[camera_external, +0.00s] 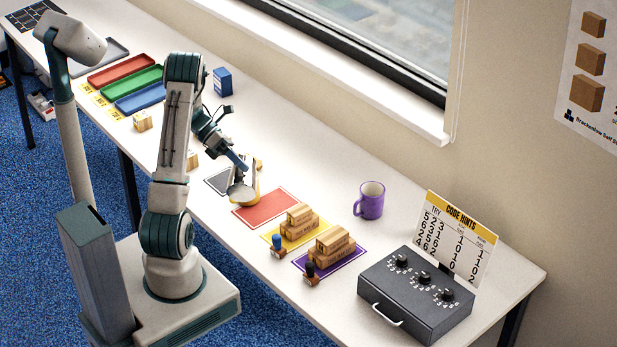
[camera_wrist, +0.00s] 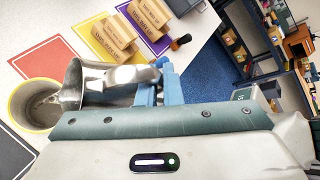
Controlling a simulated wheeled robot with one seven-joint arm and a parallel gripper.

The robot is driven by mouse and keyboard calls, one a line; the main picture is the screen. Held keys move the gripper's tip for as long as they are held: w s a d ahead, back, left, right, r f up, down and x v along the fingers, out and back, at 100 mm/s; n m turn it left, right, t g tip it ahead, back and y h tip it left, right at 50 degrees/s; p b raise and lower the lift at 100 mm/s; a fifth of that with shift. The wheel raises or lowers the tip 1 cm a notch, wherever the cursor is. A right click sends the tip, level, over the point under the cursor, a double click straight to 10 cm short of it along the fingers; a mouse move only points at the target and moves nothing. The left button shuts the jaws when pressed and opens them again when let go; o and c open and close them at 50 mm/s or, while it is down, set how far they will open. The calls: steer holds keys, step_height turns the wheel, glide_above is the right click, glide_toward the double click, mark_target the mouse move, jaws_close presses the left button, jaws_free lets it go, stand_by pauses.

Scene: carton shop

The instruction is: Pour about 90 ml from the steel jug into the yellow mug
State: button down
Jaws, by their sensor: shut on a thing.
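The steel jug (camera_wrist: 100,84) is in my gripper (camera_wrist: 163,76), whose blue fingers are shut on its handle in the wrist view. The jug is tilted, with its lip at the rim of the yellow mug (camera_wrist: 17,103). The mug stands upright; its inside looks greyish, and I cannot tell the liquid level or see a clear stream. In the external view my gripper (camera_external: 241,168) is just above the yellow mug (camera_external: 243,197) near the table's front edge. The jug is mostly hidden there by the gripper.
A red mat (camera_external: 266,208) lies right of the mug. Small cartons (camera_external: 299,222) stand on the yellow and purple mats, with stamps (camera_external: 278,246) in front. A purple mug (camera_external: 370,201) stands behind. A dark dial box (camera_external: 416,295) is at right. Coloured trays (camera_external: 138,88) lie at left.

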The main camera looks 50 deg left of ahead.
mark_target(240, 183)
steer(key=shift+w+a+r, duration=0.2)
stand_by(0.6)
steer(key=shift+m+t+y, duration=0.6)
steer(key=shift+y, duration=0.2)
steer(key=s+d+f+b, duration=0.1)
steer(key=b, duration=0.1)
steer(key=s+d+f+b, duration=0.1)
steer(key=d+f+b, duration=0.1)
steer(key=b, duration=0.1)
steer(key=shift+s+f, duration=0.2)
steer(key=shift+s, duration=0.15)
steer(key=shift+s+d+f+y+b, duration=0.15)
steer(key=shift+f+y+b, duration=0.15)
steer(key=shift+b, duration=0.4)
steer(key=shift+r, duration=0.15)
steer(key=shift+s+d+f+m+t+y+b, duration=0.15)
steer(key=shift+f+m+t+y+b, duration=0.2)
steer(key=shift+b, duration=0.35)
steer(key=shift+s+d+f+m+t+y+b, duration=0.15)
steer(key=shift+f+m+b, duration=0.2)
steer(key=shift+b, duration=0.35)
steer(key=shift+a, duration=0.1)
steer(key=shift+f, duration=0.1)
